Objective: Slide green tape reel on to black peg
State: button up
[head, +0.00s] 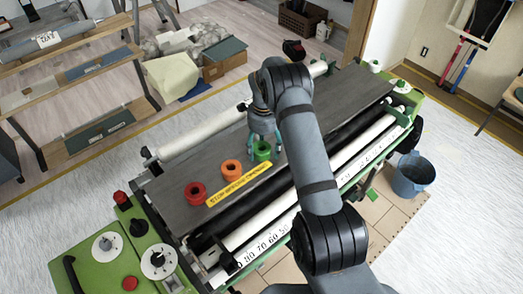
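The green tape reel (262,152) is on the grey top of the machine, at the end of a row with the orange tape reel (231,169) and the red tape reel (195,194). My gripper (264,142) points down right at the green reel, with its bluish fingers around or just above it. The arm and fingers hide part of the reel, and I cannot tell whether they touch it.
A yellow label strip (238,186) lies in front of the reels. Red knobs (121,198) stand on the green panel (75,248). Long rollers (270,215) run along the machine's near side. A blue-grey bucket (412,176) stands on the floor at right.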

jog(key=c, duration=1)
